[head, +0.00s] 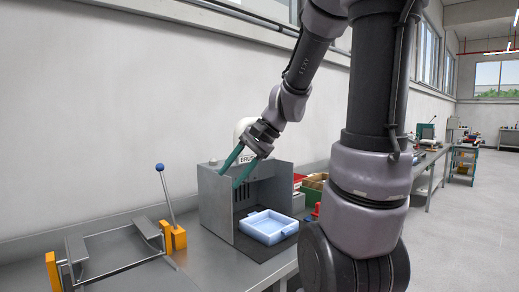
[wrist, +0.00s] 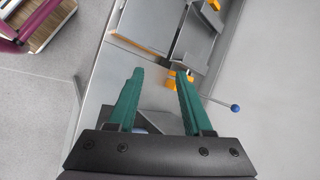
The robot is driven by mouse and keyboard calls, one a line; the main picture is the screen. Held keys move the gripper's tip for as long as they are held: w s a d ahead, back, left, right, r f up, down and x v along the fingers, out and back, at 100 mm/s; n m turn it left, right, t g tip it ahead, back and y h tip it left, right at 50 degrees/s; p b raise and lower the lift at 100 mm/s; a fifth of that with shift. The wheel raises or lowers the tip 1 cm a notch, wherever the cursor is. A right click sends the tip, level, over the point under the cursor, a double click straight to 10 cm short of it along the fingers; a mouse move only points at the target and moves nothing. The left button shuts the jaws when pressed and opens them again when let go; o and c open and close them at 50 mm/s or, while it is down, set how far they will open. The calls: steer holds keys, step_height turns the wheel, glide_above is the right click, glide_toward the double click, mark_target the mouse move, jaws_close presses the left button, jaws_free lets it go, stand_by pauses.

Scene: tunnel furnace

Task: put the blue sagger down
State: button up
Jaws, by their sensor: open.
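The blue sagger (head: 269,226) is a shallow light-blue tray. In the head view it sits level on a dark surface in front of the grey slotted box, apart from my gripper. My gripper (head: 239,171) has green fingers and is up at the grey box's top edge, above and to the left of the sagger. In the wrist view the gripper (wrist: 158,92) has its fingers spread with nothing held between them. A small bluish patch shows low between the fingers there; I cannot tell what it is.
The grey box (head: 216,205) stands on the steel bench. A lever with a blue knob (head: 160,167) and yellow blocks stand to its left, beside a metal frame (head: 120,265). Red and green bins (head: 312,188) lie behind the box on the right. The knob also shows in the wrist view (wrist: 235,108).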

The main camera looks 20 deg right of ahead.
steer(key=s+d+r+n+t+h, duration=0.3)
steer(key=s+r+n+h, duration=0.1)
steer(key=s+r, duration=0.3)
steer(key=shift+s+d+r+n+t+h, duration=0.25)
steer(key=shift+s+n+t+h, duration=0.2)
steer(key=shift+s, duration=0.7)
